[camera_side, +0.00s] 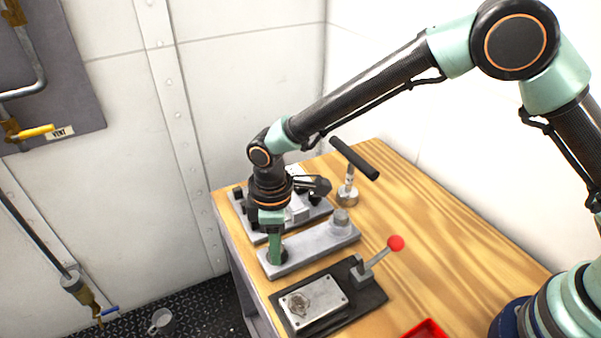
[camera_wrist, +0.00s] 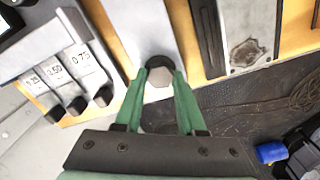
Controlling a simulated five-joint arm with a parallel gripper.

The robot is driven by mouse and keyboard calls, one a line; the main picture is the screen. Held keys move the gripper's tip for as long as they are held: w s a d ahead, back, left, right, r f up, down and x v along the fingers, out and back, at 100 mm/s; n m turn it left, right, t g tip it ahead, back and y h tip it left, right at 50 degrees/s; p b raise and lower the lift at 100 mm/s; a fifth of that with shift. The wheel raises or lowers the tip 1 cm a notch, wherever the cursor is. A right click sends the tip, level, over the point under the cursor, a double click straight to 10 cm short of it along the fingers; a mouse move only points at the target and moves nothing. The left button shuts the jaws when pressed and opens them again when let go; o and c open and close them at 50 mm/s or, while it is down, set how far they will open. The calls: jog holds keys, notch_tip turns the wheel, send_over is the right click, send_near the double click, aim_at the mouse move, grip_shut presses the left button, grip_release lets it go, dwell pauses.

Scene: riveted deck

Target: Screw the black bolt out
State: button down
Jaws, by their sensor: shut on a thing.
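My gripper (camera_side: 276,256) points down at the near left end of a grey metal block (camera_side: 310,247) on the wooden bench. Its green fingers are shut on the black bolt (camera_wrist: 158,86), which shows between the fingertips in the wrist view. The bolt's hex head catches light and looks grey there, with a dark round part behind it. The bolt seems to be at the block, but I cannot tell how deep it sits. In the side view the fingers mostly hide it. A second, grey bolt (camera_side: 341,217) stands at the block's other end.
Behind the block are a fixture with numbered tabs (camera_wrist: 63,72) and a T-handle tool (camera_side: 354,158). In front is a dark plate with a red-knobbed lever (camera_side: 396,243). A red tray (camera_side: 426,329) lies at the front. The bench's right side is clear.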

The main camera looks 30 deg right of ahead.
jog(key=n, duration=0.7)
jog(key=shift+d+f, duration=0.1)
jog(key=shift+f, duration=0.05)
jog(key=n, duration=0.6)
jog(key=shift+n, duration=0.4)
jog(key=n, duration=1.3)
jog(key=shift+n, duration=0.3)
jog(key=c, duration=0.5)
grip_release()
jog(key=shift+r, duration=0.2)
